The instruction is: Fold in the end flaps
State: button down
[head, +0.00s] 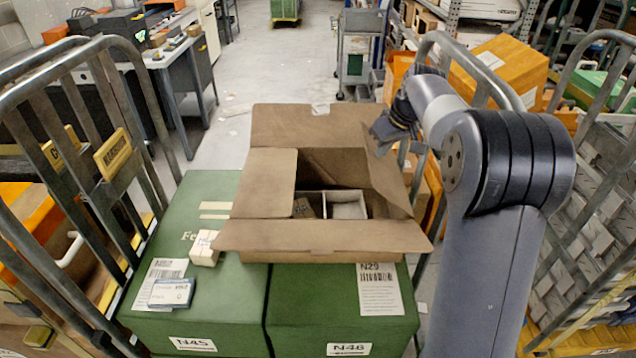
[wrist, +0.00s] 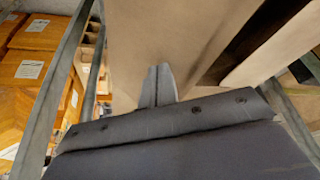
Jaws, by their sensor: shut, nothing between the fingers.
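An open brown cardboard box (head: 330,240) stands on green cases in the head view. Its left end flap (head: 268,183) lies folded inward over the left part of the opening. Its right end flap (head: 388,178) stands raised and tilted at the right edge. The far long flap (head: 310,128) and the near long flap (head: 320,236) are spread outward. My gripper (head: 380,130) is shut and empty at the far right corner, by the outer side of the right flap. In the wrist view its fingers (wrist: 158,86) are together against or very near cardboard; contact is unclear.
A white-edged divider (head: 345,205) shows inside the box. Green cases (head: 335,300) lie below, with a small cream block (head: 204,248) and a small white-and-blue box (head: 171,292) on the left one. Metal cage rails (head: 130,60) rise at left and right.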

jog(key=shift+f+b, duration=2.2)
jog(key=shift+f, duration=1.15)
notch_tip(320, 180, up, 14)
jog(key=p, duration=1.1)
send_over(383, 164)
jog(key=shift+w+a+f, duration=0.1)
jog(key=shift+w+a, duration=0.05)
jog(key=shift+w, duration=0.15)
jog(key=shift+f, duration=0.1)
notch_tip(383, 164, down, 14)
jog(key=b, duration=1.1)
jog(key=shift+r, duration=0.25)
jog(key=shift+r, duration=0.1)
